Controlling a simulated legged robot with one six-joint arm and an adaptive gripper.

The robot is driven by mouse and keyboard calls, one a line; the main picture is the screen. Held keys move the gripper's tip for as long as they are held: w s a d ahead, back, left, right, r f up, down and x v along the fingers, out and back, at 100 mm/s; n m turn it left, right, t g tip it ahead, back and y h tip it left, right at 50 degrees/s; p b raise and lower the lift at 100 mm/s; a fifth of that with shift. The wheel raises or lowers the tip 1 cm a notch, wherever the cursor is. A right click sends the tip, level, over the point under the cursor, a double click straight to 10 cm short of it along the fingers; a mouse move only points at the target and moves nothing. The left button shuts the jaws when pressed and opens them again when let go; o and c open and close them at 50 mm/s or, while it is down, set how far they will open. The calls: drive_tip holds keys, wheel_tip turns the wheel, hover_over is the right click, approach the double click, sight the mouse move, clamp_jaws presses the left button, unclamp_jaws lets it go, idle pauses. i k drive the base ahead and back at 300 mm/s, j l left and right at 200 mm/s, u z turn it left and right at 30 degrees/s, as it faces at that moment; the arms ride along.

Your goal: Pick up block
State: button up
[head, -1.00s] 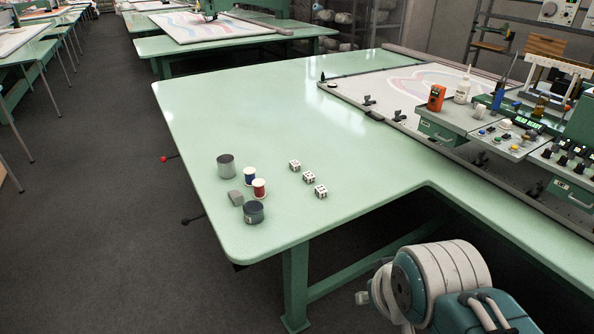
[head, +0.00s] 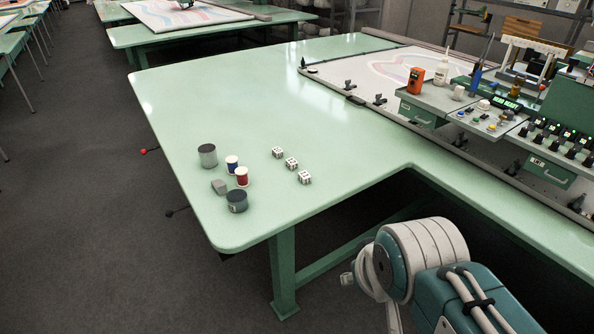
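A small grey block (head: 219,187) lies on the near-left part of the green table (head: 300,108), between a grey can and a dark round tin. Three white cubes with dark dots, a first (head: 278,152), a second (head: 291,163) and a third (head: 304,177), stand in a slanting row to its right. My arm shows at the lower right, below the table's near edge and well apart from these objects. I cannot make out my gripper's fingers in this view.
A grey can (head: 207,156), a blue spool (head: 232,163), a red spool (head: 241,176) and a dark tin (head: 237,201) crowd around the grey block. A control console (head: 490,120) and a framed cloth (head: 385,68) occupy the right. The table's middle is clear.

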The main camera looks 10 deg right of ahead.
sight(303, 176)
drive_tip(key=i+l, duration=0.15)
drive_tip(key=i, duration=0.35)
drive_tip(key=i+l+u, duration=0.1)
drive_tip(key=i, duration=0.4)
drive_tip(key=i+l+u, duration=0.1)
drive_tip(key=i+l, duration=0.15)
drive_tip(key=i, duration=0.25)
